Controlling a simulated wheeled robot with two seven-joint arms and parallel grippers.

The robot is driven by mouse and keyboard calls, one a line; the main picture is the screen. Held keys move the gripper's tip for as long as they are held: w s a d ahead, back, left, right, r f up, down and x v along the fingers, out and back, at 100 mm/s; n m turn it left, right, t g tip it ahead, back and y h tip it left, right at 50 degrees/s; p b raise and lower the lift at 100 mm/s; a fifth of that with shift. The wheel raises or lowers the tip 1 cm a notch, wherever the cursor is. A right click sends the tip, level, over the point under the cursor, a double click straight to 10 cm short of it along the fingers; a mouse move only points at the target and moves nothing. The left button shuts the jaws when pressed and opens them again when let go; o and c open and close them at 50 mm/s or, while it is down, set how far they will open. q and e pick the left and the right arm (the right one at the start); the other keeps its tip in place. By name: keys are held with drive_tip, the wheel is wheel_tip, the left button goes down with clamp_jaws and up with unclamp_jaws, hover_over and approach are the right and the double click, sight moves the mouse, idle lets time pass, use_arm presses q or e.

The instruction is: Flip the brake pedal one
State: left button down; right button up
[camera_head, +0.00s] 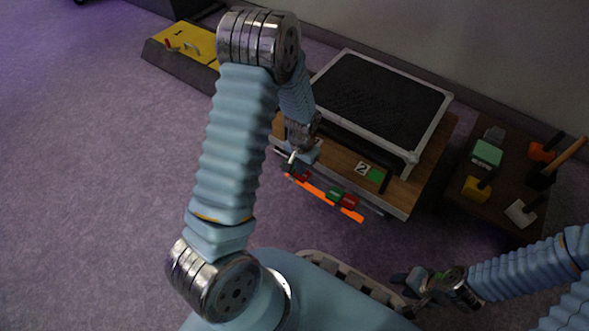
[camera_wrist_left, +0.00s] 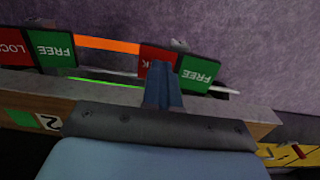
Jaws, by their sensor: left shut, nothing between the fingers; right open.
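A wooden cart with a number 2 plate (camera_head: 362,168) has two red-and-green brake pedals along its front edge, joined by an orange bar (camera_head: 322,193). The pedal farther right in the head view (camera_head: 349,201) shows red and green halves. In the left wrist view it is at left, reading LOCK and FREE (camera_wrist_left: 52,48). The other pedal (camera_wrist_left: 200,69) is at right there. My left gripper (camera_wrist_left: 163,92) is shut and empty, its fingertips overlapping that pedal's red LOCK half; contact is unclear. It also shows in the head view (camera_head: 294,156). My right gripper (camera_head: 415,288) is open, away from the cart.
A black mat with a grey frame (camera_head: 418,160) tops the cart. A dark low table (camera_head: 497,213) at right holds green, yellow, white and orange-headed items. A yellow-topped dark unit (camera_head: 190,42) stands at the back left. Purple carpet (camera_head: 100,170) is clear at left.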

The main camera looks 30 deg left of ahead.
use_arm(q)
wheel_tip(320, 180, up, 7)
drive_tip(key=p, duration=0.5)
idle(0.5)
drive_tip(key=shift+s+d+f, duration=0.1)
drive_tip(key=shift+s+f, duration=0.05)
drive_tip(key=shift+f, duration=0.05)
drive_tip(key=s+d+f+n+h, duration=0.1)
drive_tip(key=s+d+f+h, duration=0.1)
drive_tip(key=s+d+f, duration=0.35)
drive_tip(key=s+d+f+n+h, duration=0.2)
drive_tip(key=s+d, duration=0.6)
drive_tip(key=d, duration=0.1)
wheel_tip(320, 180, up, 12)
drive_tip(key=s+d+p, duration=0.1)
drive_tip(key=p, duration=1.1)
drive_tip(key=shift+d+t+p, duration=0.3)
drive_tip(key=shift+d+t, duration=0.05)
drive_tip(key=shift+t, duration=0.05)
